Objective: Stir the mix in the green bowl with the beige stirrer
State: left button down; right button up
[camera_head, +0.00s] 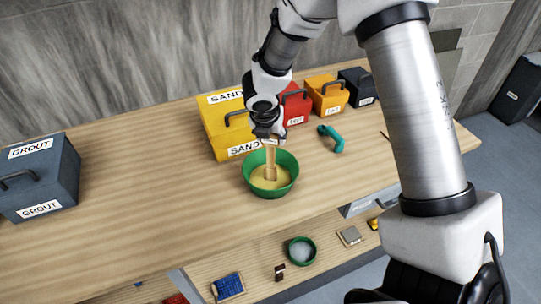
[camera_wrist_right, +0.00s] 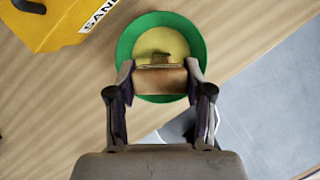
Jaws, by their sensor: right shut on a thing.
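The green bowl (camera_head: 286,184) stands on the wooden bench and holds a yellowish mix (camera_head: 262,181). My right gripper (camera_head: 268,138) is above the bowl, shut on the beige stirrer (camera_head: 270,163). The stirrer points down, with its lower end in the mix. In the right wrist view the gripper (camera_wrist_right: 160,80) has the stirrer (camera_wrist_right: 160,78) between its fingers, over the bowl (camera_wrist_right: 127,45). My left gripper is not in view.
A yellow SAND box (camera_head: 221,125) stands just behind the bowl, with red, orange (camera_head: 326,95) and black boxes to its right. A teal tool (camera_head: 331,138) lies right of the bowl. A dark GROUT box (camera_head: 45,180) is at left. A lower shelf holds small items.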

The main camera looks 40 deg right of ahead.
notch_tip(320, 180, up, 6)
jog(key=p, duration=0.4)
jog(key=shift+f+p, duration=0.2)
jog(key=shift+p, duration=0.1)
notch_tip(320, 180, up, 2)
jog(key=shift+r+p, duration=0.15)
jog(key=shift+p, duration=0.5)
jog(key=shift+r, duration=1.25)
